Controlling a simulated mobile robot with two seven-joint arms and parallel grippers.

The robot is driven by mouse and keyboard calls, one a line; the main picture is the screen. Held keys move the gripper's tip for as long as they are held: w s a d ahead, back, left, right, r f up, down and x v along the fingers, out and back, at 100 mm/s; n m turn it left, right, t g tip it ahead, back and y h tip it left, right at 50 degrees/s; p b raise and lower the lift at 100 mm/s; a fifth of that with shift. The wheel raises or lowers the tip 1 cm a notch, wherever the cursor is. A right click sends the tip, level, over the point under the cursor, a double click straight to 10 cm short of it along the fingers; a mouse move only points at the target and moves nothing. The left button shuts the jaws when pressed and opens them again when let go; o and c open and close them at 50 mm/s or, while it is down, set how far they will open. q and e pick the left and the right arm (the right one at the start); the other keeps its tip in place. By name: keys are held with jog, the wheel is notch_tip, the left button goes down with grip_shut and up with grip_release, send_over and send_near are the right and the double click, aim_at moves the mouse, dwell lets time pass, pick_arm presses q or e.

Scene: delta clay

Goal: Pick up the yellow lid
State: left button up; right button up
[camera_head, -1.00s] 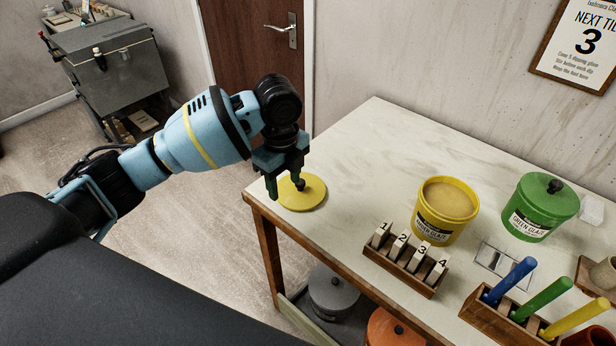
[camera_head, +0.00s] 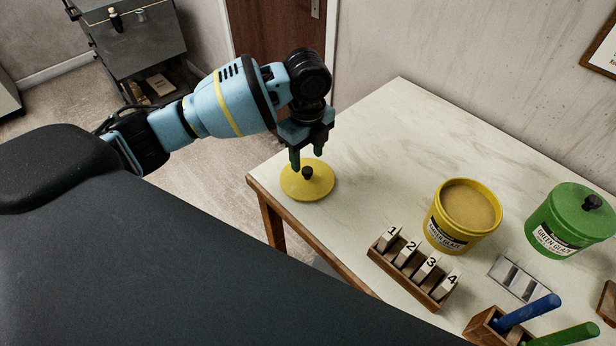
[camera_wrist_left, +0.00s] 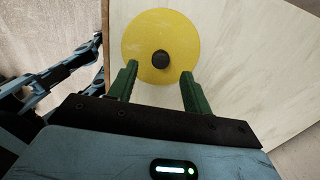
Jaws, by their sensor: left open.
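The yellow lid (camera_head: 318,190) is a flat round disc with a black knob, lying on the table near its left corner. My left gripper (camera_head: 306,158) is open and empty, above the lid and pointing down. In the left wrist view the lid (camera_wrist_left: 182,32) lies ahead of the fingertips, and its knob is beyond and between the two green fingers of the left gripper (camera_wrist_left: 157,72). The fingers look apart from the knob. The open yellow glaze tub (camera_head: 436,217) stands to the right with no lid on it. My right gripper is not in view.
A wooden rack of numbered tiles (camera_head: 410,283) stands in front of the yellow tub. A green glaze tub (camera_head: 562,205) with its lid on is at the right. A holder with blue and green tools (camera_head: 483,325) is at the lower right. The table behind the lid is clear (camera_head: 400,120).

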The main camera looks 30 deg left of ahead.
aim_at(308, 170)
pick_arm(q)
jog(key=shift+f, duration=2.5)
jog(key=c, duration=1.1)
jog(key=shift+o, duration=0.2)
jog(key=shift+r, duration=0.15)
jog(key=shift+r, duration=0.55)
notch_tip(308, 170, up, 2)
jog(key=shift+r, duration=0.2)
jog(key=s+d, duration=0.3)
jog(key=s, duration=0.1)
jog(key=s+d, duration=0.4)
jog(key=s+d+r+p, duration=0.1)
jog(key=s+d, duration=0.2)
jog(key=shift+s+d+r, duration=0.1)
jog(key=shift+s+d, duration=0.3)
